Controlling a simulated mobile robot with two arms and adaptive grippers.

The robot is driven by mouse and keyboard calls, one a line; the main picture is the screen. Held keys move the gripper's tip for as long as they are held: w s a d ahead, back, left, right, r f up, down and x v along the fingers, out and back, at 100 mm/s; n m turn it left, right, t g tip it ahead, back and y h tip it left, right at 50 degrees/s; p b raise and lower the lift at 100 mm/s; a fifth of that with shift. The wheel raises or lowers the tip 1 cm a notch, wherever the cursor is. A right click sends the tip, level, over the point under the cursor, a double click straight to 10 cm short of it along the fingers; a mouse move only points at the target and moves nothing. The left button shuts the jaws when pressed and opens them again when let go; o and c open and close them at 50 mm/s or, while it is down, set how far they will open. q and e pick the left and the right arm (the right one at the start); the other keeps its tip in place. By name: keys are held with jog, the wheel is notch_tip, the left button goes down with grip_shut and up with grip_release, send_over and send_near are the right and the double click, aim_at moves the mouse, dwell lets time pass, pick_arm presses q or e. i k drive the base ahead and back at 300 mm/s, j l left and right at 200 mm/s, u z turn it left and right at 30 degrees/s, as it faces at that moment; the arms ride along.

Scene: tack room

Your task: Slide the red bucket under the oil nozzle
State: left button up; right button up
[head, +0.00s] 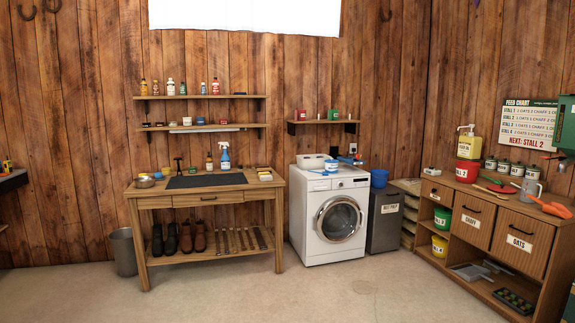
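A red bucket (467,171) with a white label stands upright on the wooden counter (500,207) at the right, near its left end. A yellow oil container (469,147) with a pump nozzle (465,128) on top stands at the bucket, its lower part hidden by it. The nozzle's spout points left. From here I cannot tell whether the bucket's opening is below the spout. Neither of my grippers is in view.
Several lidded tins (503,167), a grey jug (531,189) and an orange scoop (550,206) are on the counter. A green machine (567,125) is at the right edge. Left are a washing machine (331,217) and workbench (208,195). The floor in front is clear.

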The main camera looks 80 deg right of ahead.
aim_at(466, 171)
jog(key=l+z, duration=0.45)
jog(key=i+l+z, duration=0.1)
jog(key=l+z, duration=0.4)
jog(key=i+l+z, duration=0.15)
jog(key=l+z, duration=0.15)
jog(key=z, duration=0.15)
jog(key=i+l+z, duration=0.25)
jog(key=l+z, duration=0.15)
jog(key=i+l+z, duration=0.6)
jog(key=z, duration=0.2)
jog(key=i+l+z, duration=0.1)
jog(key=i+z, duration=0.55)
jog(key=i, duration=0.5)
jog(key=i+j+z, duration=0.2)
jog(key=i, duration=0.55)
